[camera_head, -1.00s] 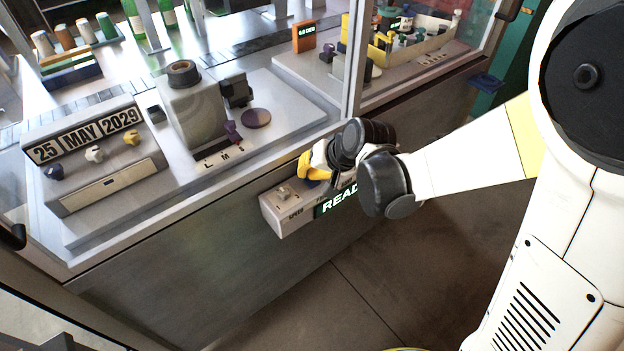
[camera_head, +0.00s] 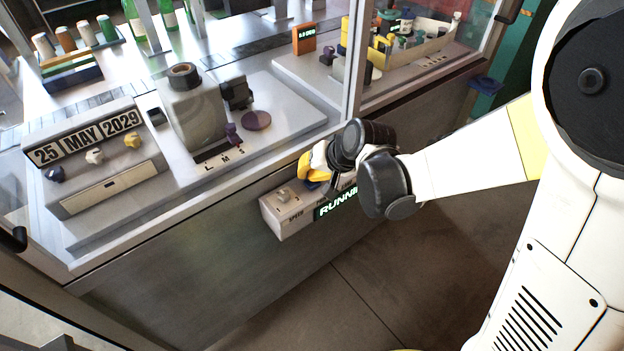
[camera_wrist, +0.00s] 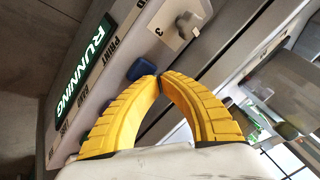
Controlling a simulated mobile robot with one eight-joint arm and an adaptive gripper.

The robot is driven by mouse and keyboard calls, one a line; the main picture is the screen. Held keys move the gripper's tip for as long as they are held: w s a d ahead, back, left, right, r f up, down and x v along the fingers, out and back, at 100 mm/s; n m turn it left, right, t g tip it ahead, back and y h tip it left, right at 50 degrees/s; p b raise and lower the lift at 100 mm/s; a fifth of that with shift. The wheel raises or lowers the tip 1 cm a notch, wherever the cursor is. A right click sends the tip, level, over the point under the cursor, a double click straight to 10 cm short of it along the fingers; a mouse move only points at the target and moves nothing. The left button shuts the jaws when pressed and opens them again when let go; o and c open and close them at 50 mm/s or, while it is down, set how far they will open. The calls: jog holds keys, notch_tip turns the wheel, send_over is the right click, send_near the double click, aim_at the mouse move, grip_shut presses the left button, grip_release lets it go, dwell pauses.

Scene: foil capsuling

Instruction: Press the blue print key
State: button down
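The blue key (camera_wrist: 141,69) sits on the control panel beside the printed word PRINT in the wrist view. My gripper (camera_wrist: 158,77) has its two yellow fingers closed, with the tips meeting right at the edge of the blue key. I cannot tell whether they touch it.
A toggle or knob (camera_wrist: 188,27) lies on the panel past the blue key. Another key, partly hidden by my finger, lies nearer the display. On the counter are a date unit (camera_head: 88,145) reading 25 MAY 2029 and a grey machine (camera_head: 193,112). Open floor lies below.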

jog(key=shift+r, duration=0.45)
notch_tip(320, 180, up, 5)
jog(key=p, duration=0.4)
dwell(0.8)
jog(key=s+d+r+h, duration=0.2)
jog(key=s+d+r, duration=0.3)
jog(key=s+d, duration=0.3)
jog(key=s+d+r+t+h, duration=0.1)
jog(key=s+d+r, duration=0.3)
jog(key=s+d, duration=0.4)
jog(key=shift+s+d+r+n+t+h, duration=0.35)
jog(key=shift+s+h, duration=0.55)
jog(key=shift+s, duration=0.3)
jog(key=shift+a, duration=0.1)
dwell(0.6)
